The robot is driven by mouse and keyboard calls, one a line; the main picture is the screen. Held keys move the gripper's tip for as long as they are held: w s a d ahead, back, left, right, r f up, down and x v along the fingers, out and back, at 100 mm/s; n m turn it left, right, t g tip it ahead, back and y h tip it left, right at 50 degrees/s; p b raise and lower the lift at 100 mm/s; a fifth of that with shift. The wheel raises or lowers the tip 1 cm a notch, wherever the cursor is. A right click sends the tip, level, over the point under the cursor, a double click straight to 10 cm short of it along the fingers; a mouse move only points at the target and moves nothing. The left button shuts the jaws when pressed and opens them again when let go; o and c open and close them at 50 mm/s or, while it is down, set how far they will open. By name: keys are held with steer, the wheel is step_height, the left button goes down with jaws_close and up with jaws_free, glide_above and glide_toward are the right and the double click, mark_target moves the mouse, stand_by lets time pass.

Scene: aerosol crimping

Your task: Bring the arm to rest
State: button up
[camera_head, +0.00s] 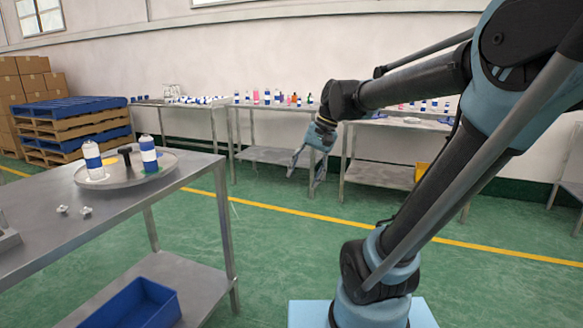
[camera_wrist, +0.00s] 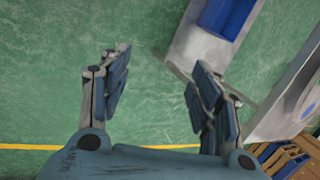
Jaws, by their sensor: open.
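My arm reaches from its base at the lower right up and over to the middle of the head view. My gripper (camera_head: 306,166) hangs at its end, pointing down over the open green floor. It is to the right of the near metal table (camera_head: 190,188) and apart from it. In the wrist view, the two fingers of my gripper (camera_wrist: 160,75) are spread wide with only floor between them. The gripper is open and empty.
Tables with bottles line the back wall. Pallets (camera_head: 70,125) stand at the left.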

steer(key=s+d+f+n+t+h, duration=0.1)
steer(key=s+d+f+h, duration=0.1)
steer(key=s+d+f, duration=0.3)
steer(key=s+d+f+n+t+h, duration=0.1)
steer(key=s+d+f+h, duration=0.1)
steer(key=s+d+f, duration=0.4)
steer(key=d+f, duration=0.4)
steer(key=f, duration=0.1)
steer(key=shift+t, duration=0.3)
